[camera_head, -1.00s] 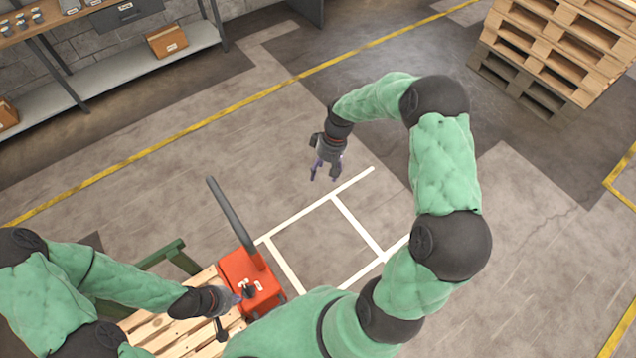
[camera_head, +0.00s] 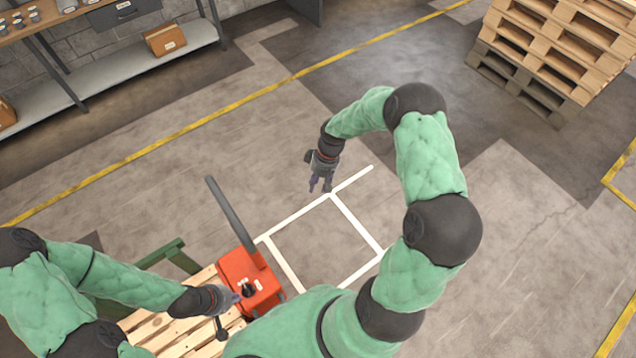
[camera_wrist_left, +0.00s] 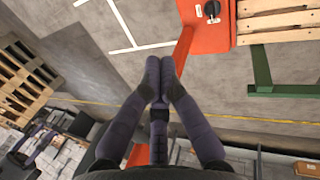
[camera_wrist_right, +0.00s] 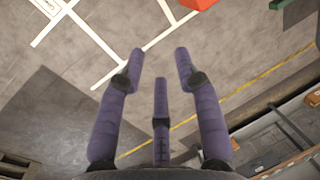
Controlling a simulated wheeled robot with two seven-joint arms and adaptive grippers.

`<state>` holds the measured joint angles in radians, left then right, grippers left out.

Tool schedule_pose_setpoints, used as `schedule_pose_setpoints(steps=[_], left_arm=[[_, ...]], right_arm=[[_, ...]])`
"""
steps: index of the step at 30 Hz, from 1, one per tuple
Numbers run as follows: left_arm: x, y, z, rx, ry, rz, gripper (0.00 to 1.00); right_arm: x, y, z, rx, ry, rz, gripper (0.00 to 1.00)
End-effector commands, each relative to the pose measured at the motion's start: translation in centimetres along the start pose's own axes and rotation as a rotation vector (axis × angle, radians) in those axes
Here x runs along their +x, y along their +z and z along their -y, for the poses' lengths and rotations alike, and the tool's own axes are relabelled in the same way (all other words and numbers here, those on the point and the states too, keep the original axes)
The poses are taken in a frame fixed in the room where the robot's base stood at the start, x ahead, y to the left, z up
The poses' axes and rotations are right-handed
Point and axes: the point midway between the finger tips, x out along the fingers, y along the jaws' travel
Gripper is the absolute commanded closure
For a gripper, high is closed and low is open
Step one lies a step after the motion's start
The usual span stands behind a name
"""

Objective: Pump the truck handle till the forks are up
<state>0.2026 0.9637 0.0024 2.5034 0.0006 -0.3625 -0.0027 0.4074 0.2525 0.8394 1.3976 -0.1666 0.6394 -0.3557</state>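The red pallet truck (camera_head: 246,277) stands at the lower middle of the head view. Its dark grey handle (camera_head: 231,215) rises from the red body and tilts up to the left. A black knob (camera_head: 249,289) sits on the body; it also shows in the left wrist view (camera_wrist_left: 212,9). My left gripper (camera_head: 236,298) hovers by the truck body; in the left wrist view (camera_wrist_left: 160,65) its fingers are together with nothing seen between them. My right gripper (camera_head: 320,186) is open and empty, to the right of the handle and apart from it. The forks are hidden.
A wooden pallet (camera_head: 150,325) lies beside the truck, with a green frame (camera_head: 172,254) next to it. White floor lines (camera_head: 355,225) mark a bay to the right. Stacked pallets (camera_head: 560,50) stand at the upper right, a shelf (camera_head: 110,75) at the upper left. The floor between is clear.

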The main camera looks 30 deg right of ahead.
Motion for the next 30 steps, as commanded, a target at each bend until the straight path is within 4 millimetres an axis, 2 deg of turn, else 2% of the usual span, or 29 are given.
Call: schedule_pose_setpoints(steps=[1,2,3,16,20,23,30], left_arm=[[0.0,0.0,0.0,0.000,0.000,0.000,1.00],[0.0,0.0,0.0,0.000,0.000,0.000,1.00],[0.0,0.0,0.0,0.000,0.000,0.000,1.00],[0.0,0.0,0.0,0.000,0.000,0.000,1.00],[0.1,-0.8,0.2,-0.040,-0.006,0.001,1.00],[0.2,-2.2,0.7,-0.136,-0.017,0.014,1.00],[-0.7,-8.5,1.5,-0.580,-0.008,0.077,1.00]], right_arm=[[0.0,0.0,0.0,0.000,0.000,0.000,0.90],[0.0,0.0,0.0,0.000,0.000,0.000,0.99],[0.0,0.0,0.0,0.000,0.000,0.000,1.00],[0.0,0.0,0.0,0.000,0.000,0.000,1.00],[0.0,0.0,0.0,0.000,0.000,0.000,1.00],[0.0,0.0,0.0,0.000,0.000,0.000,1.00],[0.0,0.0,0.0,0.000,0.000,0.000,1.00]])
